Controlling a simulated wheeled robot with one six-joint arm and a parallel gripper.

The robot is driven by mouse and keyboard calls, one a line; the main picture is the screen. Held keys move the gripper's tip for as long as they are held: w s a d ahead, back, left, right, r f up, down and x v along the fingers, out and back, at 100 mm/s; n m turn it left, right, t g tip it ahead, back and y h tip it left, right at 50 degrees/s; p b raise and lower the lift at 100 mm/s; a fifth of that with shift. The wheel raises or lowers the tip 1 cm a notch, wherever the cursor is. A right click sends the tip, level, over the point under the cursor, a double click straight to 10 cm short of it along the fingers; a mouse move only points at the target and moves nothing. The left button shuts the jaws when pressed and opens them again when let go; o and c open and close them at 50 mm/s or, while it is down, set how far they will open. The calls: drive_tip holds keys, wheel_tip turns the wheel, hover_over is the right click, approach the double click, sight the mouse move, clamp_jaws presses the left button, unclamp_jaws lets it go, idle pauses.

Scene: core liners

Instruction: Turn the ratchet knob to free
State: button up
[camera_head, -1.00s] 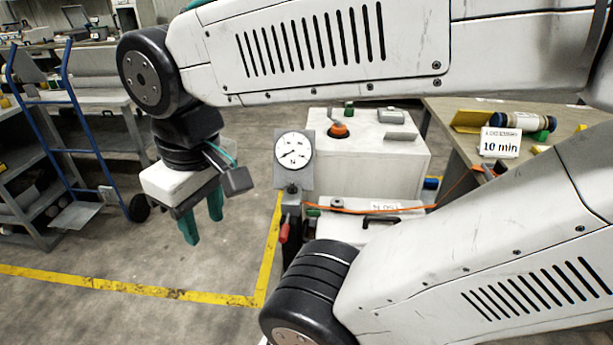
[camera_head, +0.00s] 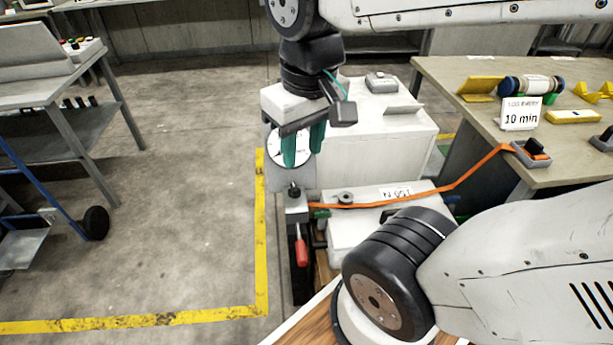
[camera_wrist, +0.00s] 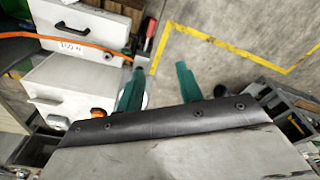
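No part is marked as the ratchet knob, so I cannot tell which it is. A small dark knob (camera_head: 294,190) sits on a grey post (camera_head: 297,208) below the dial gauge (camera_head: 284,152). A red handle (camera_head: 301,252) hangs beneath it and also shows in the wrist view (camera_wrist: 150,28). An orange knob (camera_wrist: 98,113) on the white box shows in the wrist view; my gripper hides it in the head view. My gripper (camera_head: 302,157) points down, open, its fingers apart and overlapping the dial in the picture. Nothing shows between the fingers in the wrist view (camera_wrist: 158,82).
An orange strap (camera_head: 400,203) runs from the post area over a white case (camera_head: 365,226) to a grey device (camera_head: 532,153) on the right table (camera_head: 450,75). A white box (camera_head: 400,140) stands behind. A blue cart stands left. Floor between cart and yellow line is clear.

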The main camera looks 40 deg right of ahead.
drive_tip(key=w+d+f+m, duration=0.1)
drive_tip(key=w+d+f, duration=0.25)
drive_tip(key=w, duration=0.65)
drive_tip(key=m+g, duration=0.1)
drive_tip(key=m, duration=0.3)
hover_over(294, 187)
wheel_tip(294, 187, down, 27)
drive_tip(key=shift+f, duration=0.2)
wheel_tip(294, 187, down, 8)
clamp_jaws()
